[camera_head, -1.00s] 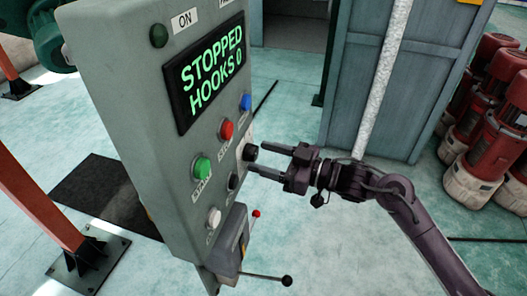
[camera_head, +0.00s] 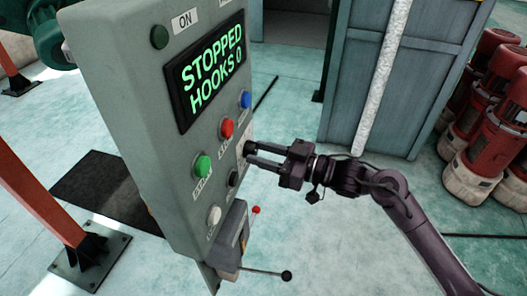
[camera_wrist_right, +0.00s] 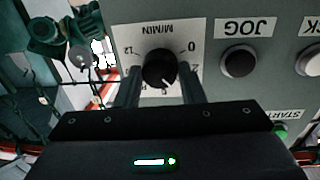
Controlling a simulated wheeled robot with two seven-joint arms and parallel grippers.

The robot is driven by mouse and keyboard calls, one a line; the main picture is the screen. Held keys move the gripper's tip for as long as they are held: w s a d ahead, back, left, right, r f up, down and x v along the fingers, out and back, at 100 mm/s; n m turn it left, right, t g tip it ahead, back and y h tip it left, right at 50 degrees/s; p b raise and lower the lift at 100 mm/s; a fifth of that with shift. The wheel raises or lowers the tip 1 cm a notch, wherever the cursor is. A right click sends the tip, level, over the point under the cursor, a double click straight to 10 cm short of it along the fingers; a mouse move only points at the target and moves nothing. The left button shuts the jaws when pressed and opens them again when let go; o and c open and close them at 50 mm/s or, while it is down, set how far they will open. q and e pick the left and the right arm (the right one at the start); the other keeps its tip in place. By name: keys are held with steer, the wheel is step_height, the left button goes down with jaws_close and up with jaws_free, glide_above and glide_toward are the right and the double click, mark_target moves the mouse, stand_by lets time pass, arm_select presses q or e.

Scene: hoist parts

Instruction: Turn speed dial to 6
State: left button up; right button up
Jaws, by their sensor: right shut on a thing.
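The speed dial is a black round knob on a white scale plate marked M/MIN; in the right wrist view the dial (camera_wrist_right: 158,68) appears upside down, with 0 at right and 12 at left. A small mark below the knob is partly hidden, and I cannot read the pointer setting. In the head view the dial (camera_head: 249,147) sits on the panel's right side, partly covered by my fingers. My right gripper (camera_head: 252,154) is shut on the dial, one finger on each side; its fingers also show in the wrist view (camera_wrist_right: 159,90). My left gripper is not in view.
Nearby are red (camera_head: 227,128), blue (camera_head: 246,99), green (camera_head: 203,166) and white (camera_head: 214,215) buttons, and the black JOG button (camera_wrist_right: 238,62). A lever (camera_head: 286,275) juts out below.

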steer(key=m+p, duration=0.2)
steer(key=p, duration=0.1)
steer(key=m+p, duration=0.2)
steer(key=p, duration=0.1)
steer(key=shift+r+m+p, duration=0.3)
steer(key=shift+r+p, duration=0.05)
steer(key=shift+p, duration=0.05)
steer(key=shift+f+m+p, duration=0.2)
steer(key=shift+m+p, duration=1.2)
steer(key=shift+p, duration=0.05)
steer(key=o, duration=1)
